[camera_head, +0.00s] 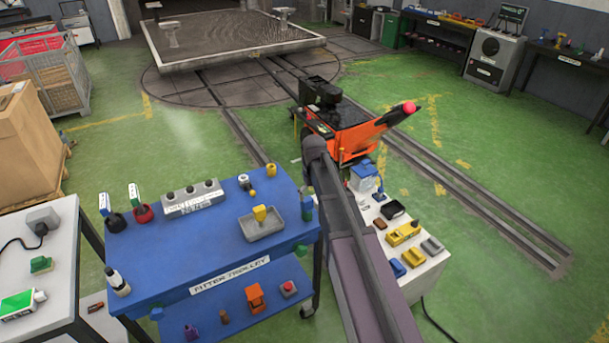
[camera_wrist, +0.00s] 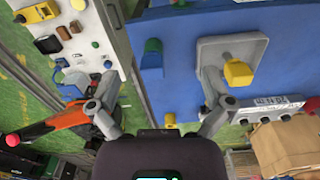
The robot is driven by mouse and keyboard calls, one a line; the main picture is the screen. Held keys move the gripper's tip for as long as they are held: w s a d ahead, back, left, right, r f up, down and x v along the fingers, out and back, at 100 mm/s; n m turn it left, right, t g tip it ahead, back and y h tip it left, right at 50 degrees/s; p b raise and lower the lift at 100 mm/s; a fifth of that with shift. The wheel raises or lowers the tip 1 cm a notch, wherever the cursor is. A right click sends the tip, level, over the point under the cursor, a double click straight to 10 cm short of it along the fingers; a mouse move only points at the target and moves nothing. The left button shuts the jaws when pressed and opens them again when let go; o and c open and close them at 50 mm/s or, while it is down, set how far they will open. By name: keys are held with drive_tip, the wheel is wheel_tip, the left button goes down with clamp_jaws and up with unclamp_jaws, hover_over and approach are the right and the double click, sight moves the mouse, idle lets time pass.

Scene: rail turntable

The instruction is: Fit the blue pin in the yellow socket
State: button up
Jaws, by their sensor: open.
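My gripper (camera_wrist: 158,108) is open and empty, its two fingers wide apart in the wrist view. Near the blue trolley's right edge stands a small blue and green piece (camera_head: 306,208); it also shows in the wrist view (camera_wrist: 152,58), beyond the fingers. I cannot tell whether it is the blue pin. A grey tray (camera_head: 278,229) on the trolley holds an upright yellow piece (camera_head: 260,213), seen near the right finger in the wrist view (camera_wrist: 238,73). A yellow block (camera_head: 403,234) lies on the white table; which yellow part is the socket is unclear.
The blue trolley (camera_head: 185,245) also carries a grey block with several knobs (camera_head: 192,200), a black pot (camera_head: 116,222) and a red pot (camera_head: 143,213). The white table (camera_head: 425,280) stands close on the right, crowded with small parts. An orange cart (camera_head: 350,138) stands behind.

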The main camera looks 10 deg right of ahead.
drive_tip(key=n, duration=0.1)
hover_over(307, 199)
drive_tip(key=shift+s+r, duration=0.1)
drive_tip(key=shift+r, duration=0.3)
drive_tip(key=shift+f, duration=0.1)
wheel_tip(307, 199, down, 14)
drive_tip(key=b, duration=1.3)
drive_tip(key=shift+r, duration=0.2)
drive_tip(key=c, duration=1.2)
drive_tip(key=shift+c, duration=0.6)
